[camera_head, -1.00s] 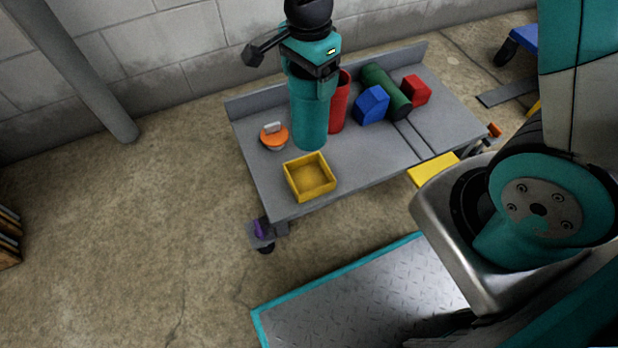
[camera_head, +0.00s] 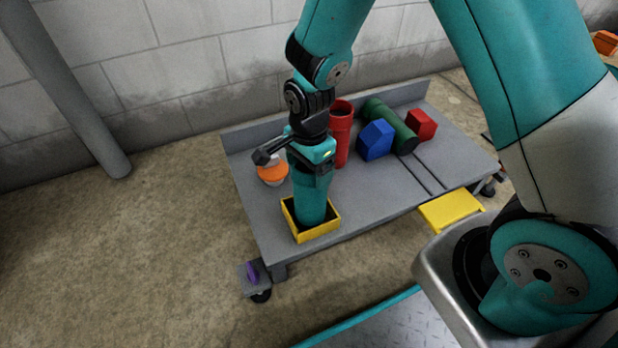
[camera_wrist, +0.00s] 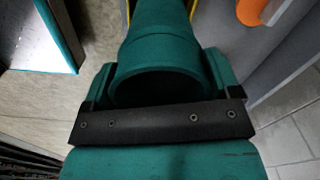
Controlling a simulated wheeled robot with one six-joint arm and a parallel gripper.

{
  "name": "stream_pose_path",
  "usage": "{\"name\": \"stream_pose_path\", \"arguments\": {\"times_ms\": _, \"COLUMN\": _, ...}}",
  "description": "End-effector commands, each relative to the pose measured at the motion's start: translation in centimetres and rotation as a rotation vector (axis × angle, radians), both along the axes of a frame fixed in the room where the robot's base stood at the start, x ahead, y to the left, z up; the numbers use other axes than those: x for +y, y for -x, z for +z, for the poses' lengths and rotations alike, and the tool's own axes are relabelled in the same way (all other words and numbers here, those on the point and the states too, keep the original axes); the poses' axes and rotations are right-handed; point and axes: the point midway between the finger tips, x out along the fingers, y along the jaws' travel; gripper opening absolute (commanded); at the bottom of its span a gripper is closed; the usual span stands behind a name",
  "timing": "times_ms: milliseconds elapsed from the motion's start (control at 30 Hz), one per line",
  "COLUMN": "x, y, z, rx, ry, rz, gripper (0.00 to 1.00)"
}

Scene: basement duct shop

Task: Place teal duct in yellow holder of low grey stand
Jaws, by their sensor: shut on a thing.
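The teal duct (camera_head: 310,204) stands upright with its lower end inside the yellow holder (camera_head: 317,234), an open square box near the front left of the low grey stand (camera_head: 375,192). I cannot see whether its bottom touches the holder's floor. My gripper (camera_head: 312,170) is shut on the upper part of the duct, and my arm reaches down from above. In the wrist view the duct (camera_wrist: 158,55) fills the middle between the fingers, with a sliver of yellow at its far end.
An orange item with a grey tab (camera_head: 272,172) sits just left of the duct. A yellow step (camera_head: 452,208) projects at the front. The stand's front right is clear.

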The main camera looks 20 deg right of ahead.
Motion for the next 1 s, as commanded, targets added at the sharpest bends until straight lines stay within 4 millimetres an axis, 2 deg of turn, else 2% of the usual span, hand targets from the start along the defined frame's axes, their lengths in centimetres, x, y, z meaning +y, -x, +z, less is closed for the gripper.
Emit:
{"name": "stream_pose_path", "arguments": {"times_ms": 33, "x": 0.0, "y": 0.0, "z": -1.5, "rx": 0.002, "ry": 0.001, "rz": 0.0, "gripper": 0.33}}
{"name": "stream_pose_path", "arguments": {"times_ms": 100, "x": 0.0, "y": 0.0, "z": -2.3, "rx": 0.0, "ry": 0.0, "rz": 0.0, "gripper": 0.33}}
{"name": "stream_pose_path", "arguments": {"times_ms": 467, "x": 0.0, "y": 0.0, "z": -2.5, "rx": 0.0, "ry": 0.0, "rz": 0.0, "gripper": 0.33}}
{"name": "stream_pose_path", "arguments": {"times_ms": 500, "x": 0.0, "y": 0.0, "z": -2.5, "rx": 0.001, "ry": 0.0, "rz": 0.0, "gripper": 0.85}}
{"name": "stream_pose_path", "arguments": {"times_ms": 567, "x": 0.0, "y": 0.0, "z": -2.5, "rx": 0.0, "ry": 0.0, "rz": 0.0, "gripper": 0.99}}
{"name": "stream_pose_path", "arguments": {"times_ms": 867, "x": 0.0, "y": 0.0, "z": -2.0, "rx": -0.001, "ry": 0.0, "rz": 0.0, "gripper": 1.0}}
{"name": "stream_pose_path", "arguments": {"times_ms": 1000, "x": 0.0, "y": 0.0, "z": 0.4, "rx": -0.001, "ry": 0.0, "rz": 0.0, "gripper": 1.0}}
